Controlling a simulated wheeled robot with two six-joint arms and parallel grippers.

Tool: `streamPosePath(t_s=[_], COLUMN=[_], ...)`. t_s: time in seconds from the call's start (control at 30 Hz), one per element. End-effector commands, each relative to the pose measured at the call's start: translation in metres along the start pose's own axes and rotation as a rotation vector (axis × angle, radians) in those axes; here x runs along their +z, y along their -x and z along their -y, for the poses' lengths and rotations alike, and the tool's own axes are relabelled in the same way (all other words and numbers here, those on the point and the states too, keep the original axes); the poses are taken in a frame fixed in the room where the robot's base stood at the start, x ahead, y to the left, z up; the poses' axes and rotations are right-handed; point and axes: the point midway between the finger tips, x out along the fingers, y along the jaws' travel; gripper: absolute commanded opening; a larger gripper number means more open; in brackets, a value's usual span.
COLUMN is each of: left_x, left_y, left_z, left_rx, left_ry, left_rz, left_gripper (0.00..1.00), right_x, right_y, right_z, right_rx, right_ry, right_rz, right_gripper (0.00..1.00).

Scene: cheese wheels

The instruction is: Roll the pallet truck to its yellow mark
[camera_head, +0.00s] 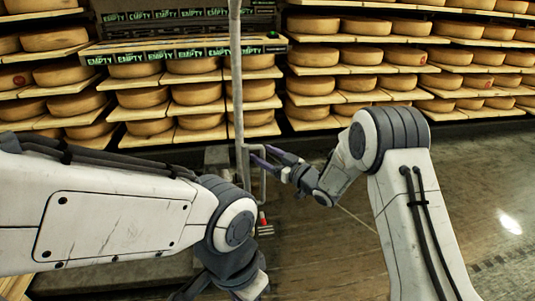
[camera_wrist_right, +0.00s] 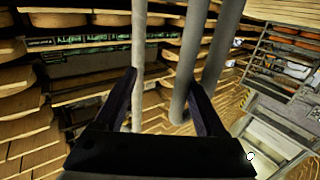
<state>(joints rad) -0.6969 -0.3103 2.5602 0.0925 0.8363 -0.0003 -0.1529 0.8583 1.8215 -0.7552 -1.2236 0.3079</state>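My right gripper (camera_head: 262,154) reaches in from the right at the middle of the head view, beside a tall grey pole (camera_head: 237,75). A bent grey bar (camera_head: 262,178) stands just below its fingers. In the right wrist view its two dark fingers (camera_wrist_right: 163,100) are spread apart. A thin pale pole (camera_wrist_right: 138,50) and a thicker grey post (camera_wrist_right: 186,60) show between or beyond them; I cannot tell contact. My left gripper (camera_head: 215,285) is partly visible at the bottom edge, its fingers cut off. I cannot make out the whole pallet truck, and I see no yellow mark.
Shelves of cheese wheels (camera_head: 195,93) line the back, with a rack of green "EMPTY" labels (camera_head: 180,52) in front. A small red and white object (camera_head: 264,222) stands on the floor near the pole. The brown floor (camera_head: 480,170) at right looks clear.

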Motion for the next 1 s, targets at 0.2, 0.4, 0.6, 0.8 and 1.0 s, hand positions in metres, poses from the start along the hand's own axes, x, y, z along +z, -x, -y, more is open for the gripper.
streamPosePath(t_s=[0.2,0.4,0.6,0.8,1.0], left_x=[0.0,0.0,0.0,0.0,0.0], left_y=[0.0,0.0,0.0,0.0,0.003], left_z=[0.0,0.0,0.0,0.0,0.0], left_rx=[0.0,0.0,0.0,0.0,0.0], left_ry=[0.0,0.0,0.0,0.0,0.0], left_rz=[0.0,0.0,0.0,0.0,0.0], left_gripper=[0.32,0.32,0.32,0.32,0.32], right_x=[-0.001,-0.001,-0.001,-0.001,-0.001], right_y=[0.006,0.003,0.001,0.0,0.004], right_z=[-0.017,-0.015,-0.012,-0.009,-0.006], right_rx=[0.041,0.038,0.031,0.025,0.018], right_ry=[-0.003,-0.002,-0.002,-0.002,-0.003], right_rz=[0.0,0.0,-0.001,0.0,0.002], right_gripper=[0.34,0.32,0.32,0.32,0.32])
